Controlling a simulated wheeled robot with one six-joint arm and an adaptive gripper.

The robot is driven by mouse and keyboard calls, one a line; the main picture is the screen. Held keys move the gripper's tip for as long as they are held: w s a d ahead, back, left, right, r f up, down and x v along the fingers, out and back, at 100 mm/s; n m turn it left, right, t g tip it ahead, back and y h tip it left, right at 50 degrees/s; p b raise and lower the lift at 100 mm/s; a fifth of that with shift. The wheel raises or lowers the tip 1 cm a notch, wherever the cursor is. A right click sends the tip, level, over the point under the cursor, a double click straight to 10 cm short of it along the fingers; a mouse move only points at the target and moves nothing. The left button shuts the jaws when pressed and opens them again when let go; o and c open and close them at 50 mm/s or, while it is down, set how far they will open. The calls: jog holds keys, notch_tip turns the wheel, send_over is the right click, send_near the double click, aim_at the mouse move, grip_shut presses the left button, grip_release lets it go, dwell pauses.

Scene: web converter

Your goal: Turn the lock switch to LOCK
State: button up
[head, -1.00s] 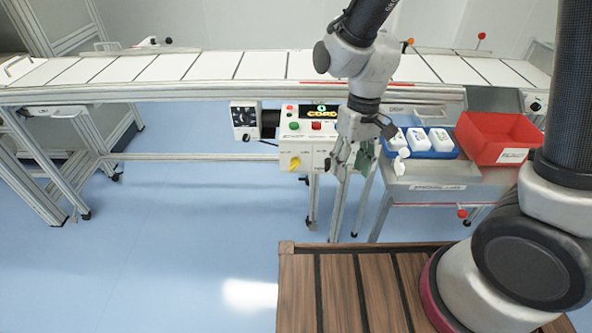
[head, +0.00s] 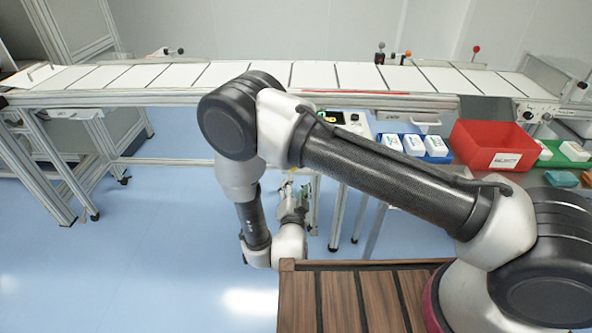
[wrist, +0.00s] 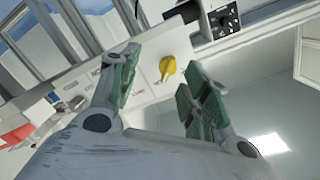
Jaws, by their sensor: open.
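The yellow lock switch (wrist: 167,66) shows in the wrist view on a white panel face (wrist: 143,72), with small print beside it. The picture is strongly tilted, and I cannot read which position the switch points to. My gripper (wrist: 162,76) is open and empty, with its green-padded fingers on either side of the switch in the picture. The fingers seem short of the switch; no contact shows. In the head view my gripper (head: 290,197) is low in front of the control box (head: 352,120), which my arm mostly covers.
A white-panelled conveyor (head: 225,75) runs across the back. A blue tray (head: 437,158) of white packs and a red bin (head: 492,146) stand to the right of the control box. A black box with a knob (wrist: 223,19) is near the switch. Open blue floor lies at left.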

jog(key=shift+m+t, duration=0.3)
jog(key=shift+t, duration=0.2)
jog(key=w, duration=0.2)
jog(key=w+r, duration=0.1)
jog(key=w, duration=0.2)
jog(key=w+r, duration=0.1)
jog(key=w, duration=0.2)
jog(key=shift+d, duration=0.1)
jog(key=c, duration=1)
